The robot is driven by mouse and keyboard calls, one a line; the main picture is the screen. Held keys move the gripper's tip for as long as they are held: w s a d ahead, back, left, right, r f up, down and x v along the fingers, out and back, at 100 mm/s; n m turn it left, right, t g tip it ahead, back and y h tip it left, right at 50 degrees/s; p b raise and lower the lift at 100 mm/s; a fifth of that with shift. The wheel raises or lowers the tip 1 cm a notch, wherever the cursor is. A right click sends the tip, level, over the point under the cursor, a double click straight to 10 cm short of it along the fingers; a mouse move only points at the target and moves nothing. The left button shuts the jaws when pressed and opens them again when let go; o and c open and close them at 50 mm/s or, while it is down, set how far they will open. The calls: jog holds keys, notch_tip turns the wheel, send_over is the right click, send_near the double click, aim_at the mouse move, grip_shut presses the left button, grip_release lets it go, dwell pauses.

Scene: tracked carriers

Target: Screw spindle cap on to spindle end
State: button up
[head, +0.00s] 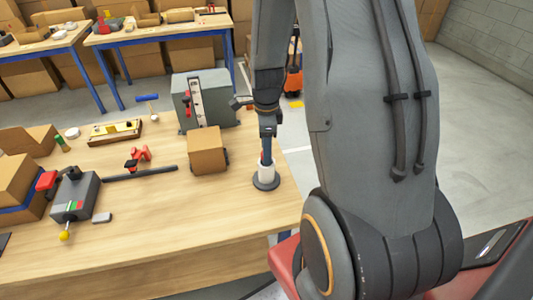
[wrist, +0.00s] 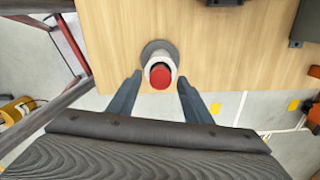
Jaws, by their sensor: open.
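A white upright cylinder, which looks like the spindle end, (head: 269,174) stands on a dark round base (head: 266,184) near the right edge of the wooden table. It also shows in the wrist view (wrist: 161,61). A red round piece, which looks like the spindle cap, (wrist: 160,77) sits at the top of the white cylinder; I cannot tell how far it is threaded. My gripper (wrist: 157,84) is open, with one finger on each side of the red piece and gaps visible between. In the head view my gripper (head: 267,158) points down over the cylinder and partly hides the red piece.
A brown box (head: 207,150) stands left of the cylinder, with a grey machine (head: 204,97) behind it. A dark bar (head: 140,174), a red clamp (head: 138,157) and a grey box with a lever (head: 76,196) lie farther left. The table's front right is clear.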

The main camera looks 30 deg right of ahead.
jog(key=n+p, duration=0.1)
jog(key=n, duration=0.3)
jog(key=shift+r, duration=0.1)
jog(key=n+p, duration=0.1)
jog(key=n, duration=0.3)
jog(key=shift+n, duration=0.4)
jog(key=n+p, duration=0.1)
jog(key=n, duration=0.3)
jog(key=shift+n+p, duration=0.3)
jog(key=shift+n, duration=0.1)
jog(key=n, duration=0.4)
jog(key=c, duration=0.9)
jog(key=shift+o, duration=0.2)
jog(key=m, duration=0.3)
jog(key=shift+m, duration=0.4)
jog(key=m, duration=0.3)
jog(key=shift+m, duration=1.4)
